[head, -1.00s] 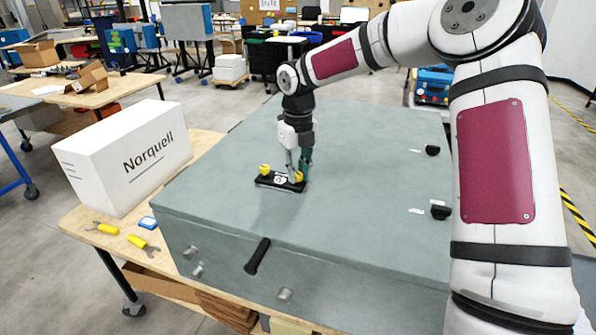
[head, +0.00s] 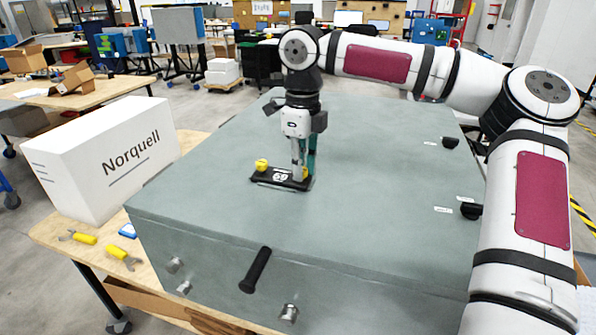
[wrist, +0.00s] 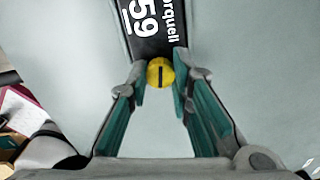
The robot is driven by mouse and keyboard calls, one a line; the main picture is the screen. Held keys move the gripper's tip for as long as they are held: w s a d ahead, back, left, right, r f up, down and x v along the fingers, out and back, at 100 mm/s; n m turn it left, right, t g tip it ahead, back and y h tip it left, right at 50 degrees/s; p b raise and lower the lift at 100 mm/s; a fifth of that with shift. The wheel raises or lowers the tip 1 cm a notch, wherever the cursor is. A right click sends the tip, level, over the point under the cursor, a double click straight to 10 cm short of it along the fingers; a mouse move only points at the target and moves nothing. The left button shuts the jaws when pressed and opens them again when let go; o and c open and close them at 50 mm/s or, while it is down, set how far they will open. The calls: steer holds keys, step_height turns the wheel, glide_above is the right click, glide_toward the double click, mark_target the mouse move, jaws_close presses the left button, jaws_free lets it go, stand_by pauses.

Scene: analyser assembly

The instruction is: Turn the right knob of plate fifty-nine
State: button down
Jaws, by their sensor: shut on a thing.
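Plate fifty-nine is a black plate (head: 281,180) lying on top of the grey cabinet (head: 220,215). In the wrist view the plate (wrist: 147,25) shows a white "59" and "Norquell". A yellow left knob (head: 261,165) stands at its left end, clear of my gripper. My gripper (head: 303,172) points down over the right end. In the wrist view its green-padded fingertips (wrist: 161,80) are shut on the yellow right knob (wrist: 160,70), whose dark slot runs along the picture's vertical. In the head view the fingers mostly hide the right knob.
Two black knobs, a far one (head: 450,142) and a near one (head: 471,210), stand at the cabinet's right side. A black handle (head: 256,270) is on its front. A white Norquell box (head: 100,160) and yellow-handled tools (head: 122,253) sit on the wooden bench at left.

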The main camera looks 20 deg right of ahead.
steer(key=shift+f+n+b, duration=0.15)
steer(key=shift+n+b, duration=0.25)
steer(key=shift+b, duration=0.3)
steer(key=c, duration=1.4)
jaws_free()
steer(key=shift+w, duration=0.1)
step_height(320, 180, up, 8)
steer(key=shift+f, duration=0.2)
